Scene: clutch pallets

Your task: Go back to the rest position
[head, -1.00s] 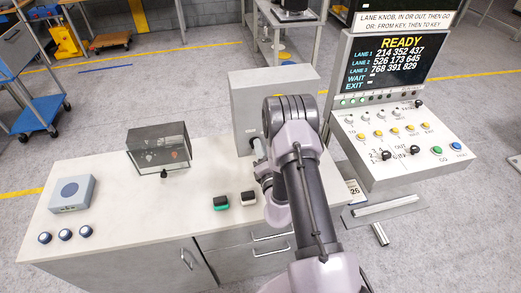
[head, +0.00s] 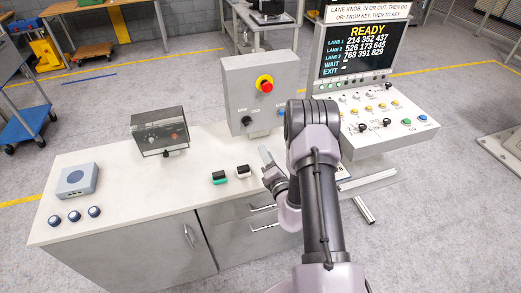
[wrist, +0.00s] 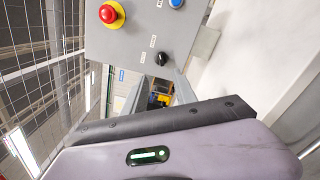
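My gripper (head: 268,160) hangs over the right part of the white bench, in front of the grey control box (head: 236,80) and apart from it. In the wrist view, two grey fingers stand apart with a gap between them (wrist: 162,94), and nothing shows held there. The red button (wrist: 111,14) and a black knob (wrist: 161,59) also show in the wrist view.
A console (head: 385,125) with a READY screen (head: 358,48) stands at the right.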

